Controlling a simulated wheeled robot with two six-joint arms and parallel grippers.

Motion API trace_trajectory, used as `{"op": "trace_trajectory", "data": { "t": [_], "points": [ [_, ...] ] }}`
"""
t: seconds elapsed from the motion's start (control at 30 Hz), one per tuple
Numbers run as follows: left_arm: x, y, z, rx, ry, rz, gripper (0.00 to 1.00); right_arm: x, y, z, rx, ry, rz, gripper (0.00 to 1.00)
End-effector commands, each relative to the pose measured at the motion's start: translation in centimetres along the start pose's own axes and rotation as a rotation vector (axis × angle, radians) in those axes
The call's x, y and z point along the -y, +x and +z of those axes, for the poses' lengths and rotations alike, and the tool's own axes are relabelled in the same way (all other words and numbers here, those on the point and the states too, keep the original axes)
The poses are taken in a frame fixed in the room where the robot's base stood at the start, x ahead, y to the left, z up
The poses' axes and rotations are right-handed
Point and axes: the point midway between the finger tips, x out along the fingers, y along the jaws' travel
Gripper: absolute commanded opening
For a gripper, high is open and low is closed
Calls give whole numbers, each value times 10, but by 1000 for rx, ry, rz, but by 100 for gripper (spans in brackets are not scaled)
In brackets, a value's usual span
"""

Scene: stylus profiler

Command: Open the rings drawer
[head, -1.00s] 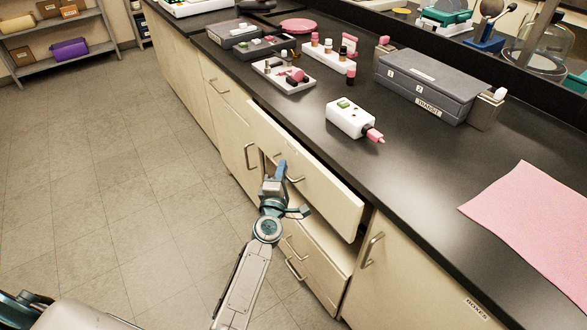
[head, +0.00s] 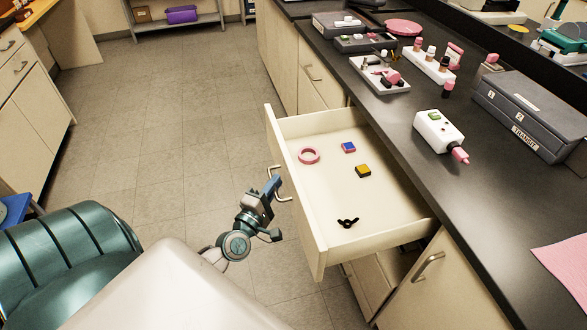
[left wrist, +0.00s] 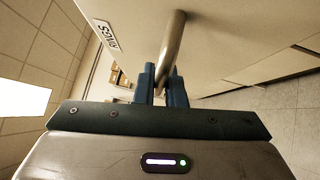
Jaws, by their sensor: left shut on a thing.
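The rings drawer (head: 300,210) stands pulled well out from the bench in the head view, its inside showing. Its front carries a RINGS label (left wrist: 108,36) in the left wrist view. My left gripper (head: 273,187) is at the drawer's metal handle (head: 284,190), and in the left wrist view its two blue fingers (left wrist: 163,85) are shut around the handle bar (left wrist: 173,40). Inside the drawer lie a pink ring (head: 309,156), a small blue and pink block (head: 348,147), a yellow-topped dark block (head: 363,171) and a black wing-shaped piece (head: 347,223). My right gripper is not in view.
The black bench top holds a white device with a pink tip (head: 438,133), a grey TRANSIT case (head: 530,110) and white trays (head: 380,75). The floor (head: 170,130) to the left is clear.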

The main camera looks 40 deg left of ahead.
Motion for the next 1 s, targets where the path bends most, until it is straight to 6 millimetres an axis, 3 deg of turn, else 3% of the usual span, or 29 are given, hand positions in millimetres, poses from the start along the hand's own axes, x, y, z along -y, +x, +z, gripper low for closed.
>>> {"op": "trace_trajectory", "data": {
  "t": [0.23, 0.67, 0.7, 0.77, 1.0],
  "points": [
    [-4, -13, -13, 0, 1, 1, 0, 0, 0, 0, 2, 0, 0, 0],
    [-4, -15, -15, -2, 0, 2, 0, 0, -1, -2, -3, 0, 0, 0],
    [-4, -15, -15, -2, 0, 2, 18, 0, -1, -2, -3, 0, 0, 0],
    [-4, -15, -15, -2, 0, 2, 30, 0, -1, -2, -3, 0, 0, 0],
    [-4, -15, -15, -1, 0, 1, 31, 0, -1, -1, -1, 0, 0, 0]
  ]
}}
